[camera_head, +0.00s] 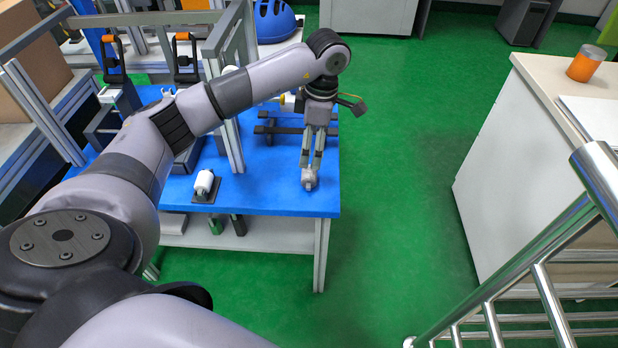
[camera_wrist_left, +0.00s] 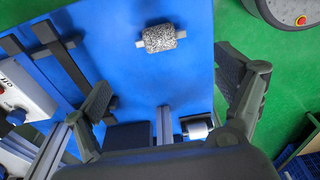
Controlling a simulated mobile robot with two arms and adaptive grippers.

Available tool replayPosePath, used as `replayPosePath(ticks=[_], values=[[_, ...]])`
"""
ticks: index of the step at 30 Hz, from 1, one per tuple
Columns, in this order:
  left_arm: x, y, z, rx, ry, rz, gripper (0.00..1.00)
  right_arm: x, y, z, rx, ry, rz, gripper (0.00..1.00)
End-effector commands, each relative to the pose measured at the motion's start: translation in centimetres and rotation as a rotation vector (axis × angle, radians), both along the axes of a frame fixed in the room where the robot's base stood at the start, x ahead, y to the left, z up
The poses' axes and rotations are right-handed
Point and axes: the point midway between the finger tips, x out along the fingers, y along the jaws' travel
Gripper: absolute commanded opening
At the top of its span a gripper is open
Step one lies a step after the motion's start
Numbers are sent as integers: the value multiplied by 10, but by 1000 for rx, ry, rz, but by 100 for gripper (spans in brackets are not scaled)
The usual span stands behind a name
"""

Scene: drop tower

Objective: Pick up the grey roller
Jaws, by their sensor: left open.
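The grey roller (camera_wrist_left: 160,38) is a short speckled cylinder with a pin at each end. It lies on the blue tabletop in the left wrist view, and also shows near the table's right edge in the head view (camera_head: 310,181). My left gripper (camera_head: 311,162) points down at the table by the roller, and its fingers partly cover it there. In the left wrist view my left gripper (camera_wrist_left: 165,85) is open with nothing between its fingers; the roller lies beyond the fingertips, towards the top of the picture. My right gripper is not in view.
A white roller (camera_head: 204,182) sits on a dark stand to the left on the blue table (camera_head: 265,190). Dark bars (camera_head: 275,128) lie behind the gripper. A grey metal frame (camera_head: 230,140) rises at the left. Green floor is free to the right.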

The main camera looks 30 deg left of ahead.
Motion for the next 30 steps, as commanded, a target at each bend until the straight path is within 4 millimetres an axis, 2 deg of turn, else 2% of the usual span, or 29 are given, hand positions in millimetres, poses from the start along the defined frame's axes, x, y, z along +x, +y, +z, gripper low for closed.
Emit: replayPosePath(ticks=[1, 6, 14, 22, 25, 30], values=[[-2, 1, -13, 1, 5, 1, 90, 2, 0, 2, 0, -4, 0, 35], [-3, 4, -38, -1, 2, 1, 90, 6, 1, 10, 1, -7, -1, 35], [-3, 3, -52, -2, 1, -1, 90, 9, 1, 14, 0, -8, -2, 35], [-5, 2, -91, -2, 3, 1, 90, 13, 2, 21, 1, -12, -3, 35], [-5, 3, -98, -2, 0, 0, 90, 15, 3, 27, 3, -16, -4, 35], [-4, 3, -98, -2, -1, 0, 90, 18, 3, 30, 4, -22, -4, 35]])
